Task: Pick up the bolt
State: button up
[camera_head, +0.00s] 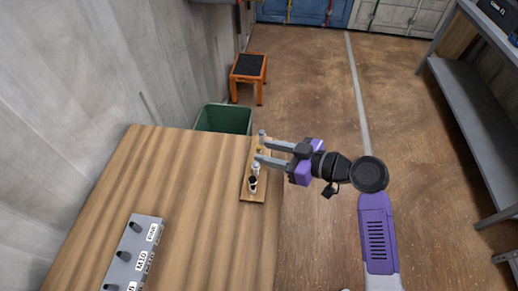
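A small wooden board (247,192) lies along the right edge of the wooden table, with several small items on it. A small brass-coloured item (259,149) shows at its far part; it may be the bolt, but it is too small to tell. A silver-white item (256,169) and a black and white item (252,185) stand nearer on the board. My gripper (260,148) reaches in from the right over the board's far half. Its two grey fingers are spread apart, one on the far side of the brass item and one on the near side. I cannot tell if they touch anything.
The wooden table (185,190) is mostly clear. A grey box with black knobs and labels (133,258) sits at its lower left. A green bin (224,119) stands behind the table, an orange stool (248,70) beyond. Grey shelving (470,110) stands at right; the floor between is free.

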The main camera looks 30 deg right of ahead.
aim_at(258, 150)
jog(key=p+x, duration=0.2)
jog(key=x, duration=0.3)
jog(key=shift+w, duration=0.1)
jog(key=shift+w+a+f, duration=0.2)
jog(key=shift+w+a, duration=0.1)
jog(key=shift+w, duration=0.1)
grip_shut()
